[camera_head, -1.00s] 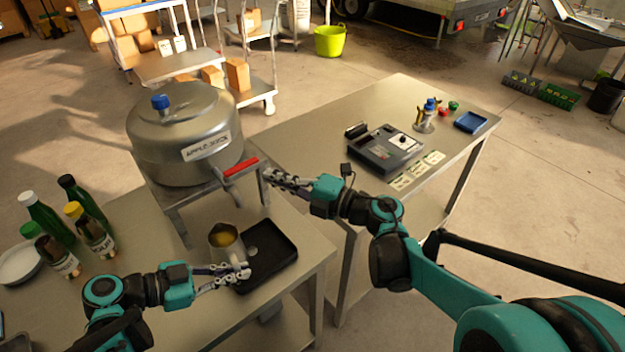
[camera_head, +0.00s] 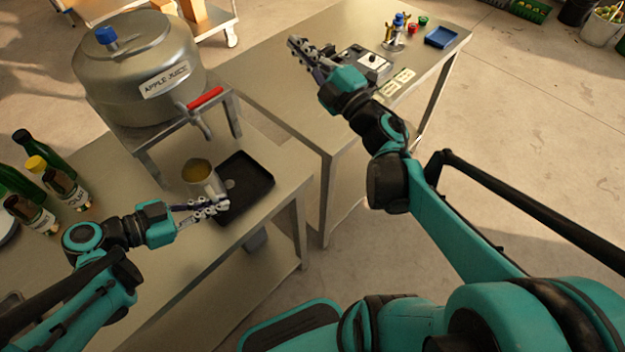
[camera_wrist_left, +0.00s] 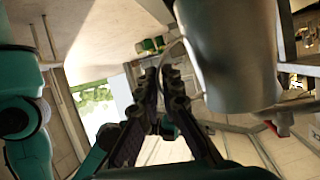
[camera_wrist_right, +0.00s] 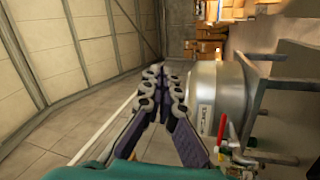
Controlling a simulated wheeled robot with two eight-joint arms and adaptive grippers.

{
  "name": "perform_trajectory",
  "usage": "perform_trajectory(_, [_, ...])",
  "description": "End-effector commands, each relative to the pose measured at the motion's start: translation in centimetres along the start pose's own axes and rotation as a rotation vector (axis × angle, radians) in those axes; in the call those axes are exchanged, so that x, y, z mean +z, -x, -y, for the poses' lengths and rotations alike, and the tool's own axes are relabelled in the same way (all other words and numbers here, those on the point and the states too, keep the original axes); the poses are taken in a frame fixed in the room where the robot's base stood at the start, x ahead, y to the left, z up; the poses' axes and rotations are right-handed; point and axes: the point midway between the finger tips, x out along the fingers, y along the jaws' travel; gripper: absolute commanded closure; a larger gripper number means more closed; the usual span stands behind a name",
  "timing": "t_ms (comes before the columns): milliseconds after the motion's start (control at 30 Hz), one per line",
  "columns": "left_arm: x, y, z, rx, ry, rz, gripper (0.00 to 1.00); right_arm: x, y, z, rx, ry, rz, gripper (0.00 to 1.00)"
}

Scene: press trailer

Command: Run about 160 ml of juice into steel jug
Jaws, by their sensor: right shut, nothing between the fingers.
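The steel jug (camera_head: 201,180) stands or hangs at the left edge of the black tray (camera_head: 250,180), with yellow-brown juice in it; the level cannot be read. My left gripper (camera_head: 222,204) is shut on the jug's handle, seen in the left wrist view (camera_wrist_left: 180,52) beside the jug's wall (camera_wrist_left: 228,55). The silver "APPLE JUICE" tank (camera_head: 135,75) has a tap with a red lever (camera_head: 205,98), above and behind the jug. No stream shows at the tap. My right gripper (camera_head: 292,42) is shut and empty, over the second table, away from the tap.
The tank sits on a metal stand (camera_head: 150,168). Several bottles (camera_head: 62,185) stand at the table's left. On the second table (camera_head: 275,100) are a grey device (camera_head: 365,60), a blue tray (camera_head: 441,37) and small coloured items. A gap separates the tables.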

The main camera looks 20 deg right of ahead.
Motion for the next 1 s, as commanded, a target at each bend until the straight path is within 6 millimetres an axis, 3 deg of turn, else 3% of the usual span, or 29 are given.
perform_trajectory(100, [0.0, 0.0, 0.0, 0.0, -0.001, -0.001, 1.0, 1.8, 0.5, -1.5, 0.071, -0.149, 0.183, 1.0])
perform_trajectory(233, [0.0, 0.0, 0.0, 0.0, -0.001, -0.001, 1.0, 4.2, 2.3, -0.9, 0.101, -0.335, 0.391, 1.0])
perform_trajectory(367, [0.0, 0.0, 0.0, 0.0, -0.001, -0.001, 1.0, 5.8, 5.1, 2.0, 0.074, -0.534, 0.598, 1.0])
perform_trajectory(467, [0.0, 0.0, 0.0, 0.0, -0.001, -0.001, 1.0, 6.0, 7.9, 5.5, 0.013, -0.691, 0.751, 1.0])
perform_trajectory(567, [0.0, 0.0, 0.0, 0.0, -0.001, -0.001, 1.0, 5.0, 11.0, 9.8, -0.084, -0.841, 0.899, 1.0])
perform_trajectory(700, [0.0, 0.0, 0.0, 0.0, -0.001, -0.001, 1.0, 2.3, 15.2, 14.9, -0.239, -1.001, 1.058, 1.0])
perform_trajectory(833, [0.0, 0.0, 0.0, 0.0, -0.001, -0.001, 1.0, -0.4, 18.2, 18.2, -0.368, -1.099, 1.158, 1.0])
perform_trajectory(1000, [0.0, 0.0, 0.0, 0.0, -0.001, -0.001, 1.0, -2.8, 20.7, 20.3, -0.477, -1.163, 1.228, 1.0])
